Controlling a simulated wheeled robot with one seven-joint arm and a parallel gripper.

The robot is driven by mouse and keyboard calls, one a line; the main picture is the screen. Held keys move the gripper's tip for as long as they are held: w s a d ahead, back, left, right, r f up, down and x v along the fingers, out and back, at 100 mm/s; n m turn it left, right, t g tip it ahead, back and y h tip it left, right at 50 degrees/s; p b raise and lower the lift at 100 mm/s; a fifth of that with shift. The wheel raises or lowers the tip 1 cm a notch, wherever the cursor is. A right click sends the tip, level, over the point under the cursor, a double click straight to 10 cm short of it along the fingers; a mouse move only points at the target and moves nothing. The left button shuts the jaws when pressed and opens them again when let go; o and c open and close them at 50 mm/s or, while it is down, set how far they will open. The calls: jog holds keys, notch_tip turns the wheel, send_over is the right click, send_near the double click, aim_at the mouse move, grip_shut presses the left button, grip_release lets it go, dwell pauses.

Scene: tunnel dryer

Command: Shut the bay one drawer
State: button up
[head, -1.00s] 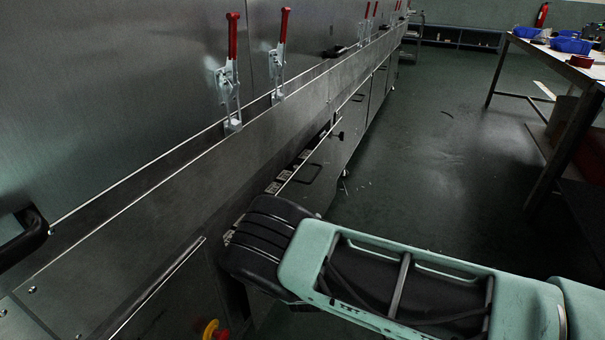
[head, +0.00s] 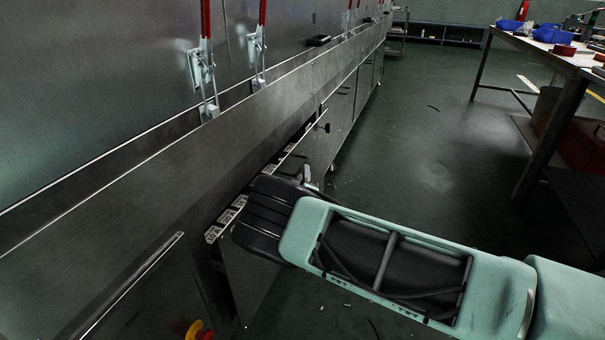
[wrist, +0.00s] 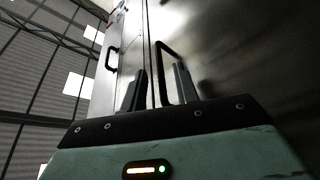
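The drawer (head: 322,142) is a grey metal front standing out from the long dryer, with a dark gap behind its top edge. Pale items (head: 226,216) show inside that gap. My arm covers much of the front and hides the drawer's handle in the head view. In the wrist view a black bar handle (wrist: 164,72) stands on a metal front, between my two dark fingers in the picture. My gripper (wrist: 158,75) is open, its fingers apart. I cannot tell whether a finger touches the handle. The gripper itself is hidden behind my arm in the head view.
Red-handled toggle clamps (head: 205,70) stand along the dryer's ledge. A red and yellow button (head: 200,331) is low at the front. A table (head: 545,55) with blue bins stands at the right. The floor (head: 430,150) between is clear. Another handle (wrist: 112,58) shows in the wrist view.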

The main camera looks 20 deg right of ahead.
aim_at(291, 169)
jog(key=shift+b+x, duration=0.3)
jog(key=shift+x, duration=1.35)
grip_shut()
jog(key=w+a+b, duration=0.1)
jog(key=b, duration=0.1)
jog(key=w+a+b, duration=0.1)
jog(key=a, duration=0.1)
jog(key=shift+w+a+f+b, duration=0.15)
jog(key=shift+f+b, duration=0.1)
jog(key=shift+b, duration=0.1)
jog(key=shift+w+a+r, duration=0.15)
jog(key=shift+a+r, duration=0.05)
jog(key=shift+r, duration=0.1)
grip_release()
jog(key=shift+a, duration=0.15)
